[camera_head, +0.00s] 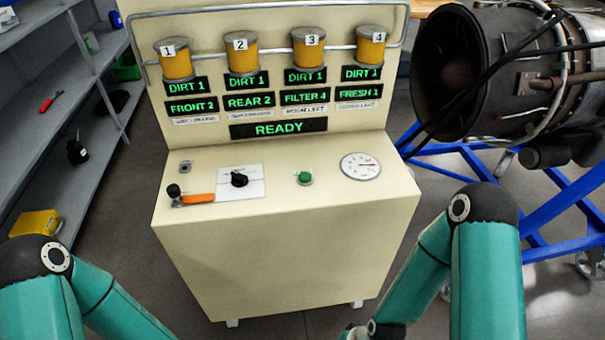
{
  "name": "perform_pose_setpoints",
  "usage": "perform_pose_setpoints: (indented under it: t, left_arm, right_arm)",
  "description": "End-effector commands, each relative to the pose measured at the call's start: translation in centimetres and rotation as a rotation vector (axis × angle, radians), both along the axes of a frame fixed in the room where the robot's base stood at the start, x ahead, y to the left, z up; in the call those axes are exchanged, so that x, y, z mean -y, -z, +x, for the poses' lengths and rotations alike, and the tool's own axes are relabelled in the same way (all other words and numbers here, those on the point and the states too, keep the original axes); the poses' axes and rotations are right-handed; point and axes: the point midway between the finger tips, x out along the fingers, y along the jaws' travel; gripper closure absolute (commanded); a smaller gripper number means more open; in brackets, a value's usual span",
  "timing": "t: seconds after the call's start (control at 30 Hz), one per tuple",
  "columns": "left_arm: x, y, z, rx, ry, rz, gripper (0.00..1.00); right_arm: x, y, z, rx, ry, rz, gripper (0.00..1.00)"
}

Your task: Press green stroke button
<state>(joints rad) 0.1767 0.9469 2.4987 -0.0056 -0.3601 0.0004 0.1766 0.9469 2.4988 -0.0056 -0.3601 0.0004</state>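The green stroke button (305,177) is a small round green knob on the sloped top of a cream console (275,225). It sits between a black rotary selector (239,179) on a white plate and a round white gauge (361,166). Nothing covers the button. Teal links of both my arms show at the lower left and lower right, in front of the console. Neither gripper is in view.
An orange-handled lever (198,199) lies at the console's left. Yellow numbered canisters (241,54) stand above green displays; one display reads READY (279,129). Grey shelves (80,140) stand left. A turbine (500,75) on a blue stand (565,213) is right.

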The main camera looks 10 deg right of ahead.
Motion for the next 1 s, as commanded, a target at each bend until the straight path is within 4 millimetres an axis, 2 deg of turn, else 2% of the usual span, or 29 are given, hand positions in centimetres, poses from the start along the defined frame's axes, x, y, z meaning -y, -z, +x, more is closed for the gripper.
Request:
perform_pose_setpoints:
  t: [0.37, 0.6, 1.0]
  left_arm:
    - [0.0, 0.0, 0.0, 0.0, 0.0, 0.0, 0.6]
    - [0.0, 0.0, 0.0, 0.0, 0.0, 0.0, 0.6]
    - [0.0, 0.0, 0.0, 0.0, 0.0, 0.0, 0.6]
  right_arm:
    - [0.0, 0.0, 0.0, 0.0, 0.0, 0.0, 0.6]
    - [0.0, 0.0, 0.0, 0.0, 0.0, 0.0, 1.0]
    - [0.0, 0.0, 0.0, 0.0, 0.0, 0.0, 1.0]
